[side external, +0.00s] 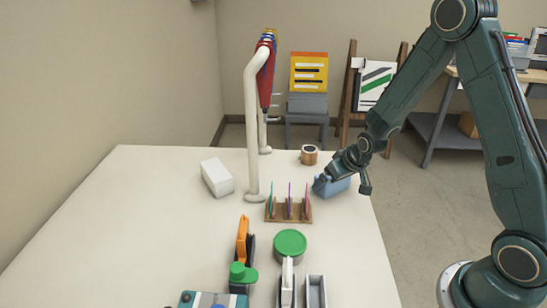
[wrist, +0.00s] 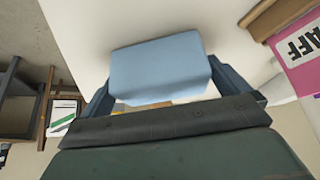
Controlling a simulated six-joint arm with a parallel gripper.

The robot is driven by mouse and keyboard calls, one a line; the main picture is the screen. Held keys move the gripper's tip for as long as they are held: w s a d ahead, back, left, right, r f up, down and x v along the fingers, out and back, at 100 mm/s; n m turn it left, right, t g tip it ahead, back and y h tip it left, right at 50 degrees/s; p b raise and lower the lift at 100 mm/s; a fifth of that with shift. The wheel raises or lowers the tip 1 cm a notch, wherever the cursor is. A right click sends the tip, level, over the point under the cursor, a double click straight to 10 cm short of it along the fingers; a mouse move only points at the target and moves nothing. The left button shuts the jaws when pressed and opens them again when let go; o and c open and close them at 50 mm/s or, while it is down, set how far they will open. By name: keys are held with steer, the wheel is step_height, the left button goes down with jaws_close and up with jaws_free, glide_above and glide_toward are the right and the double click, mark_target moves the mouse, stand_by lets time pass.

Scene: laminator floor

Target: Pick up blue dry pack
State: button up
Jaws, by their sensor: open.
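The blue dry pack (side external: 334,186) is a small light-blue block on the white table, near its right edge. My gripper (side external: 345,181) is down at the pack and partly hides it in the side view. In the wrist view the pack (wrist: 160,68) lies between the two dark fingers of my gripper (wrist: 165,90), one on each side. The fingers are spread. I cannot tell whether either one touches the pack.
A wooden rack (side external: 289,212) with upright coloured cards stands just left of the pack. A brown roll (side external: 309,155) sits behind. A white block (side external: 217,178), a white stand (side external: 253,130) and a green-lidded tub (side external: 290,244) are on the table (side external: 150,215).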

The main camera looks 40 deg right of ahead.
steer(key=shift+w+f, duration=0.35)
steer(key=shift+f, duration=0.25)
steer(key=shift+c, duration=0.2)
steer(key=c, duration=0.8)
steer(key=shift+r, duration=0.2)
step_height(320, 180, up, 20)
steer(key=shift+f, duration=0.15)
stand_by(0.6)
